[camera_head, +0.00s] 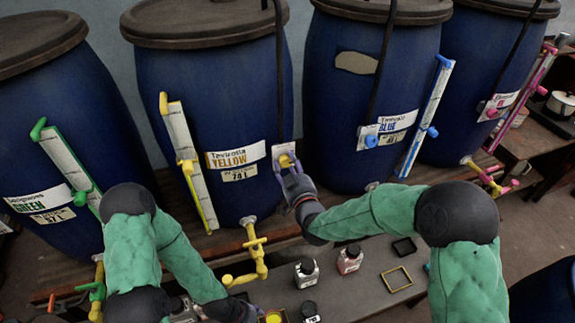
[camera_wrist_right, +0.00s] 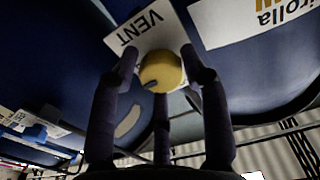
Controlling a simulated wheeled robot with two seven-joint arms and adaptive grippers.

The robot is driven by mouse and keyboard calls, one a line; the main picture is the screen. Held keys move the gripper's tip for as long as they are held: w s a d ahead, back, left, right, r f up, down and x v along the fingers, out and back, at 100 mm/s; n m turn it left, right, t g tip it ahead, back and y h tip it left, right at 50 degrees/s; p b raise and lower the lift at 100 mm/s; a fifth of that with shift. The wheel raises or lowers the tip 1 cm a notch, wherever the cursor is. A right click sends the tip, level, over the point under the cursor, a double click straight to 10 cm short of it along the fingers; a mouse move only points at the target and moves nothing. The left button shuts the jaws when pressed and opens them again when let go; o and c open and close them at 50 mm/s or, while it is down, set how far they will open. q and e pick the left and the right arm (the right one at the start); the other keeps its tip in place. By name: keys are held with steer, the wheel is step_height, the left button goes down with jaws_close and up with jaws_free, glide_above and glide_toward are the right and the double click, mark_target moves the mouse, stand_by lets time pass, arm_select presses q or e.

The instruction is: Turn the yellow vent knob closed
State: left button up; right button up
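The yellow vent knob (camera_head: 286,160) sits on a white plate on the front of the vat labelled YELLOW (camera_head: 215,105). In the right wrist view the round knob (camera_wrist_right: 161,72) shows below the word VENT, with a small dark mark at its lower left. My right gripper (camera_head: 290,171) is at the knob. Its fingers (camera_wrist_right: 160,68) stand to the left, right and below it, with the knob between the tips. Whether they press on it I cannot tell. My left gripper (camera_head: 230,309) is low at the bottom edge, dark and partly cut off; its fingers are unclear.
A yellow sight tube (camera_head: 188,160) and a yellow tap (camera_head: 256,250) are on the same vat. The blue vat (camera_head: 330,110) stands close to the right. Small bottles (camera_head: 349,260) and an open square frame (camera_head: 397,279) are on the grey bench below.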

steer(key=c, duration=0.5)
steer(key=shift+o, duration=0.2)
steer(key=shift+f, duration=0.1)
steer(key=n+b, duration=0.2)
steer(key=n, duration=0.1)
steer(key=shift+f+b, duration=0.15)
steer(key=shift+b, duration=0.15)
steer(key=n+b, duration=0.2)
steer(key=n, duration=0.2)
steer(key=shift+n, duration=0.4)
steer(key=n+b, duration=0.1)
steer(key=n, duration=0.3)
steer(key=shift+n, duration=0.3)
steer(key=n, duration=0.5)
steer(key=shift+d, duration=0.1)
steer(key=shift+n, duration=0.4)
steer(key=o, duration=1.1)
steer(key=shift+d, duration=0.1)
steer(key=shift+o, duration=0.2)
steer(key=shift+r, duration=0.2)
